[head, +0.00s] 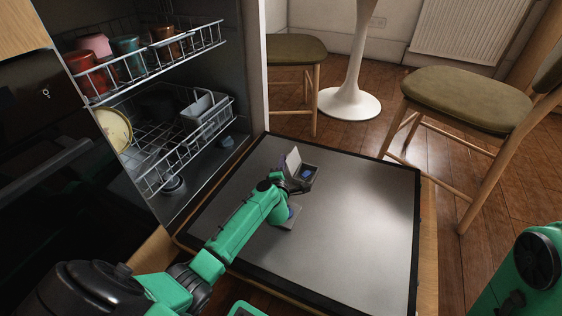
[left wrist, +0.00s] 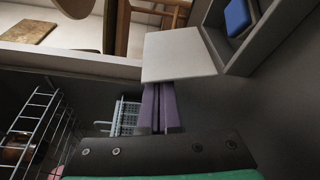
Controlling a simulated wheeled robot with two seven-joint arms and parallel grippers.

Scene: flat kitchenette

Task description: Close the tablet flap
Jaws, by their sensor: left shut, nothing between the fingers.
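The tablet flap (head: 294,158) is a pale plate standing open at the left side of the tablet compartment (head: 313,184) on the lowered dishwasher door. A blue tablet (head: 307,173) lies in the compartment. In the left wrist view the flap (left wrist: 180,54) shows large, with the compartment and blue tablet (left wrist: 238,17) to its right. My left gripper (left wrist: 160,86) has its purple fingers together and empty. Their tips meet the flap's near edge in that picture; I cannot tell whether they touch. In the head view my wrist partly hides the fingers. My right gripper is out of view.
The dishwasher door (head: 370,220) lies flat, mostly clear. The upper rack (head: 150,60) holds cups; the lower rack (head: 165,150) holds a plate and a basket. A chair (head: 470,100), a stool (head: 295,50) and a white table base (head: 350,100) stand beyond.

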